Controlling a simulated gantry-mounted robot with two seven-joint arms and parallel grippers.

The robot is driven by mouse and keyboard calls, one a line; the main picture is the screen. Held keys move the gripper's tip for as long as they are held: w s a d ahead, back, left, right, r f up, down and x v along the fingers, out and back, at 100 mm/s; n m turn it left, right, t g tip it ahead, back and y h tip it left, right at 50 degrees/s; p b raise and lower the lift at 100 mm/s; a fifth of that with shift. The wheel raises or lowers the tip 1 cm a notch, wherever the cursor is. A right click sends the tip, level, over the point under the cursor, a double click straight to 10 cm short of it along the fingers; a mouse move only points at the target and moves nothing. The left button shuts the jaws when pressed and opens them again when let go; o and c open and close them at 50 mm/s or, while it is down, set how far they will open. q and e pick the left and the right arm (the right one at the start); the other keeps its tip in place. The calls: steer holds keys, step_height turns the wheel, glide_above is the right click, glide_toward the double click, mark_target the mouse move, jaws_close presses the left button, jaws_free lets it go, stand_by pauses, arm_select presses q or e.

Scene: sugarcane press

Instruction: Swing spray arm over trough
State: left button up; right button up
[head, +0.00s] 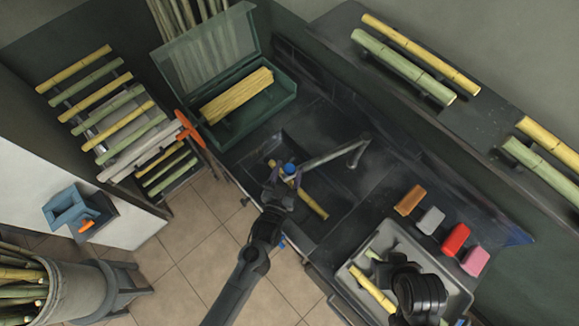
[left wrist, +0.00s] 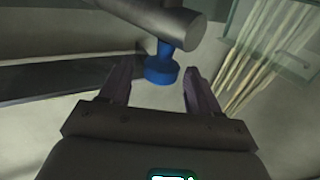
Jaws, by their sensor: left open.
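The spray arm (head: 336,154) is a grey metal pipe that rises from the back of the dark trough (head: 345,199) and reaches left over it. A blue knob (head: 290,169) sits at its free end. My left gripper (head: 287,176) is open at that end, one finger on either side of the knob in the head view. In the left wrist view the blue knob (left wrist: 162,66) hangs under the grey pipe end (left wrist: 150,22), between and beyond the open fingers (left wrist: 160,88). I cannot tell whether they touch. A yellow cane lies in the trough, partly hidden. My right gripper is not clearly seen.
A green lidded box (head: 250,110) with yellow stalks stands left of the trough. A grey tray (head: 376,240) with cane is at lower right, beside orange, grey, red (head: 456,239) and pink blocks. A cane rack (head: 110,110) stands at left. A shelf with canes runs along the back right.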

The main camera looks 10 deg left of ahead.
arm_select(q)
steer(key=s+a+b, duration=0.1)
steer(key=s, duration=0.8)
steer(key=shift+s, duration=0.1)
steer(key=shift+c, duration=0.3)
